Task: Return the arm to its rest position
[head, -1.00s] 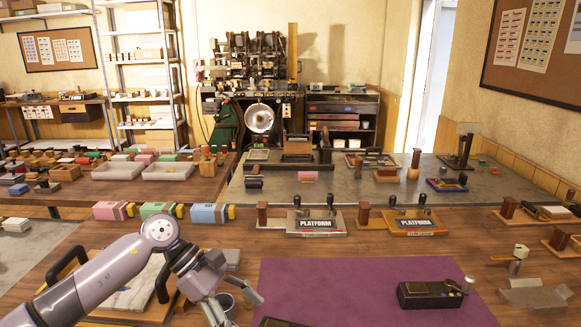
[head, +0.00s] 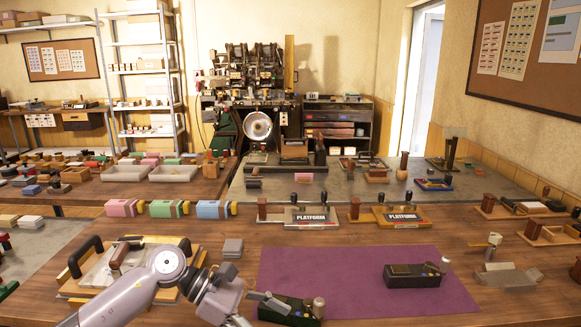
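My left arm reaches in from the bottom left of the head view. My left gripper (head: 254,311) is at the bottom edge, its two fingers spread apart with nothing seen between them. One finger overlaps the near side of a small dark green device with a pale knob (head: 304,309); I cannot tell whether they touch. My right gripper is not in view.
A purple mat (head: 340,265) carries a black device (head: 412,276) on its right part. A wooden tray (head: 75,288) with black handles lies behind my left arm. Two platform stamp stands (head: 309,217) (head: 400,217) and several coloured boxes (head: 160,208) line the bench behind.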

